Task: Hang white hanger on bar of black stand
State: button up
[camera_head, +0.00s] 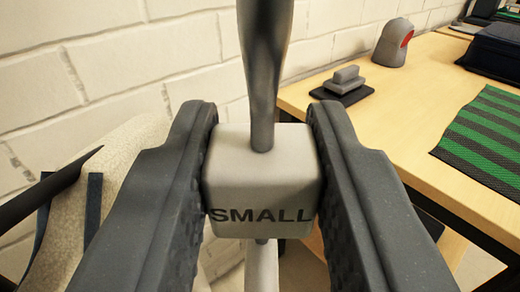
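My gripper (262,165) is shut on the white hanger, with its two dark ridged fingers against the sides of the block marked "SMALL" (262,180). The hanger's grey metal hook shaft (265,70) rises upright from the block and runs out of the top of the picture. A bit of the white hanger neck (262,265) shows under the block; the rest of the hanger is out of view. I cannot make out the black stand or its bar. A dark pointed piece (50,190) shows at the left edge, but I cannot tell what it belongs to.
A wooden table (420,95) at the right holds a grey device with a red face (394,42), a small grey item on a black pad (343,85) and a green-black striped cloth (488,135). Pale textured fabric (130,150) is at the left, before a white brick wall (120,60).

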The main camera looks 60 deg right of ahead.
jog(key=o, duration=0.5)
jog(key=shift+a, duration=0.1)
jog(key=v, duration=1.3)
jog(key=shift+s+a, duration=0.2)
jog(key=shift+a, duration=0.05)
